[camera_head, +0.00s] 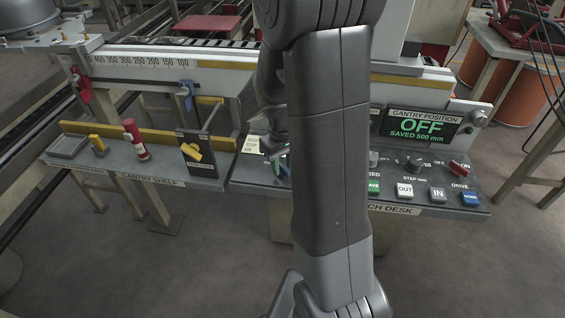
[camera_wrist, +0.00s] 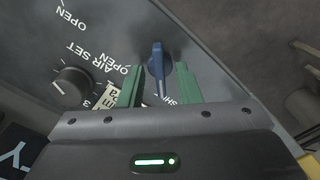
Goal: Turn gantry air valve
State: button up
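A blue valve handle (camera_wrist: 157,62) on a grey panel shows in the wrist view. The word OPEN is printed to its left, and a partly hidden word starting "SH" is by its narrow lower end. My gripper (camera_wrist: 160,72) is open, with one green finger on each side of the handle. Gaps show between the handle and both fingers. In the head view my arm hides the valve and most of my gripper; a bit of green finger (camera_head: 284,166) shows over the desk's left end.
A black AIR SET knob (camera_wrist: 72,87) is left of the handle. In the head view the desk has a GANTRY POSITION display (camera_head: 422,125) reading OFF, several buttons and a red switch (camera_head: 459,168). The gantry shelf (camera_head: 150,181) holds a red cylinder (camera_head: 136,139) and yellow parts.

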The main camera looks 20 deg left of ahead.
jog(key=shift+c, duration=0.2)
grip_shut()
jog(key=shift+m, duration=0.3)
jog(key=m, duration=0.3)
jog(key=shift+m, duration=0.3)
jog(key=m+b, duration=0.1)
jog(key=m, duration=0.3)
jog(key=shift+m, duration=0.3)
jog(key=m, duration=0.9)
